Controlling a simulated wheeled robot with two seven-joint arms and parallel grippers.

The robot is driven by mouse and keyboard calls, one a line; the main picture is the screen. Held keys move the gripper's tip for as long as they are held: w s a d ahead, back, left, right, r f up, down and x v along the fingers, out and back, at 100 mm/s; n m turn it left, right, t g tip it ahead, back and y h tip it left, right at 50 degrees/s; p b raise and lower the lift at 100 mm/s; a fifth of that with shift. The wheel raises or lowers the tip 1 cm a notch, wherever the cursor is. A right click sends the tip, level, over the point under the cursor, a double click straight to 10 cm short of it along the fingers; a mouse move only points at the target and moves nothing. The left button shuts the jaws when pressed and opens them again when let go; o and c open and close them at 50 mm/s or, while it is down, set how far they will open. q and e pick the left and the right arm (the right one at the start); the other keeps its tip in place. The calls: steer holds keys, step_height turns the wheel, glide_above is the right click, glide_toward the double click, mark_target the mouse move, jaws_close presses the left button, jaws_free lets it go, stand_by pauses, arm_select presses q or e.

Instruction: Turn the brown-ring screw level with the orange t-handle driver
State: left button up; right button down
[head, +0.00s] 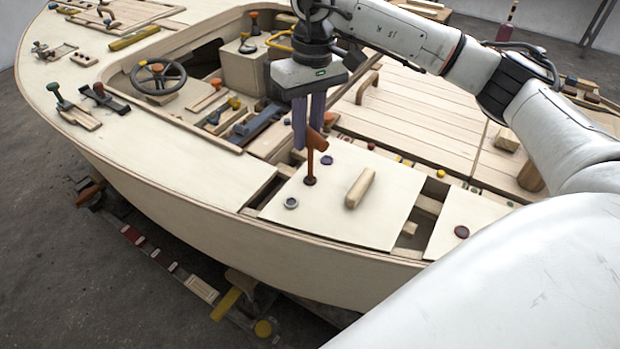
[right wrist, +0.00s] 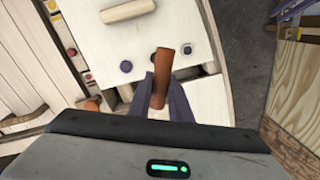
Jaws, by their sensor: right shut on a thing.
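My right gripper (head: 308,138) is shut on the orange t-handle driver (head: 317,140), gripping its crossbar between purple fingers. The driver's shaft points straight down at the loose-looking pale panel. Its tip meets the brown-ring screw (head: 310,181), of which only a little ring shows; I cannot tell whether the tip is seated or how high the screw stands. My left gripper is not in view.
The pale panel (head: 345,218) also carries a wooden grip block (head: 360,187), a grey ring (head: 291,203) and a blue ring (head: 327,160). A dark red ring (head: 461,232) sits on the neighbouring panel. Open gaps with beams flank the panel. A steering wheel (head: 158,77) stands at left.

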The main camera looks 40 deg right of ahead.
steer(key=shift+r, duration=0.5)
steer(key=m, duration=0.4)
steer(key=shift+s+d, duration=0.1)
steer(key=shift+d, duration=0.05)
steer(key=m, duration=0.3)
steer(key=shift+d+t, duration=0.1)
steer(key=shift+t, duration=0.2)
steer(key=m, duration=0.4)
steer(key=m+p, duration=0.1)
steer(key=m, duration=0.2)
steer(key=shift+s+d+h, duration=0.25)
steer(key=shift+h, duration=0.05)
steer(key=shift+m, duration=0.5)
steer(key=shift+f, duration=0.15)
